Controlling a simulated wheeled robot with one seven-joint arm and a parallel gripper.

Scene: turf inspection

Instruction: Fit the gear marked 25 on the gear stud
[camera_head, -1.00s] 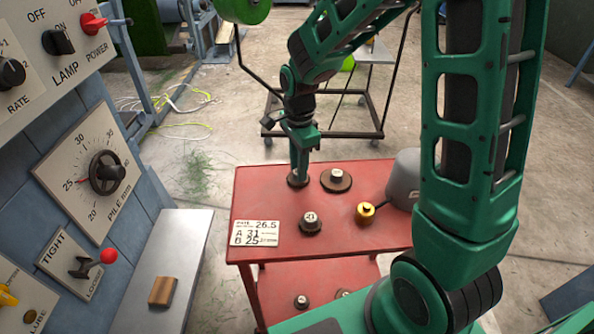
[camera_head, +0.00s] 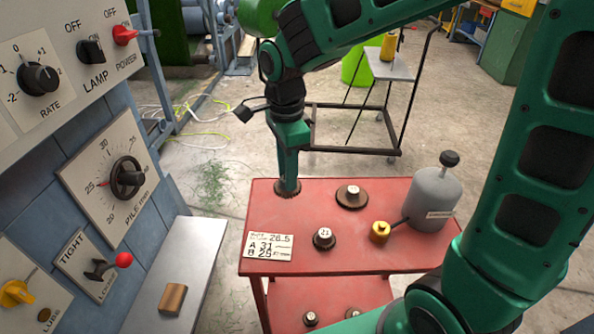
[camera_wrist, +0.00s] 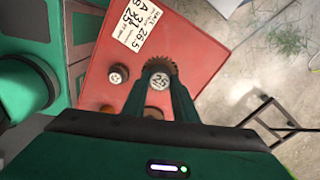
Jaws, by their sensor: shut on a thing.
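The gear marked 25 (camera_wrist: 160,81) is a brown toothed disc with a pale numbered hub. In the wrist view it sits between the fingertips of my gripper (camera_wrist: 163,88), which is shut on it. In the head view my gripper (camera_head: 287,190) points down at the back left corner of the red cart top (camera_head: 330,250), with the gear (camera_head: 285,187) at its tips. Whether the gear touches the cart top I cannot tell. The gear stud is not identifiable in these frames.
Another gear (camera_head: 352,196), a gear marked 21 (camera_head: 324,238), a brass-coloured piece (camera_head: 380,232) and a grey can (camera_head: 433,200) stand on the cart. A card (camera_head: 270,246) lists A 31, B 25. The control panel (camera_head: 110,170) and a grey ledge (camera_head: 180,270) are at left.

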